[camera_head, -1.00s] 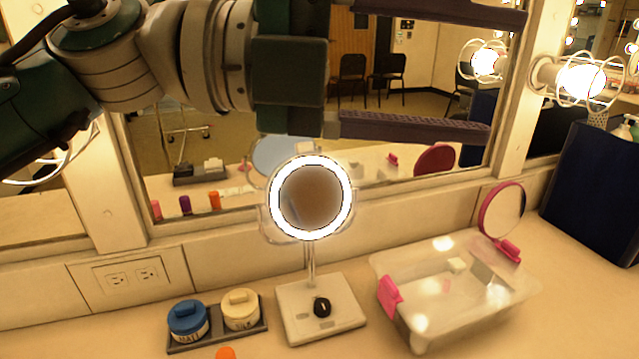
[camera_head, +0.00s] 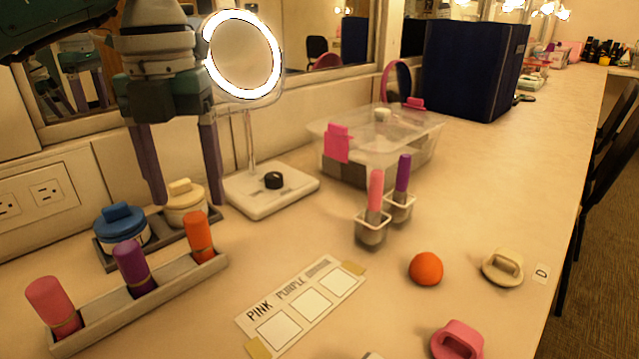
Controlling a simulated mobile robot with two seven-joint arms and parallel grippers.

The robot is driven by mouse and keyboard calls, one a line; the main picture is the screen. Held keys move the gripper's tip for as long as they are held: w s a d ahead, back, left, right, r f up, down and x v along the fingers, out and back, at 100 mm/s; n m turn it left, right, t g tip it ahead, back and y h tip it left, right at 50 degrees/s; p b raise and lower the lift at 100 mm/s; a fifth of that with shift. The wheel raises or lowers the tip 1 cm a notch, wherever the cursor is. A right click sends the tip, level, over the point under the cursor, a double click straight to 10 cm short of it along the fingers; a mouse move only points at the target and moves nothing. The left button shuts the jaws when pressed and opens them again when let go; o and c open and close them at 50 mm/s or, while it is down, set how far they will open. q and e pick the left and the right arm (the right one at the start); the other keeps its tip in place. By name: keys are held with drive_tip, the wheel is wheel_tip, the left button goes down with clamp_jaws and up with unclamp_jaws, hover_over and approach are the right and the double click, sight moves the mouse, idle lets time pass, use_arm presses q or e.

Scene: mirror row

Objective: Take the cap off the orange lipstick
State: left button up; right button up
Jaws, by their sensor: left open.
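The orange lipstick (camera_head: 200,237) stands with its cap on in the right end of a long grey rack (camera_head: 160,305). A purple lipstick (camera_head: 134,270) and a pink lipstick (camera_head: 53,306) stand to its left in the same rack. My left gripper (camera_head: 187,202) comes down from the upper left with its two fingers apart and pointing down. I cannot tell the exact depth gap. Nothing is held. My right gripper is not in view.
A blue-lidded jar (camera_head: 120,228) stands left of the fingers. A lit ring mirror (camera_head: 247,150) stands behind them. A label card (camera_head: 300,308), two cups with slim sticks (camera_head: 372,232), an orange ball (camera_head: 426,268) and a clear bin (camera_head: 400,150) lie rightward.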

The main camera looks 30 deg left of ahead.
sight(194, 216)
use_arm(q)
wheel_tip(194, 216, down, 5)
drive_tip(key=shift+f+b, duration=0.15)
drive_tip(key=shift+b, duration=0.3)
drive_tip(key=shift+c, duration=0.3)
clamp_jaws()
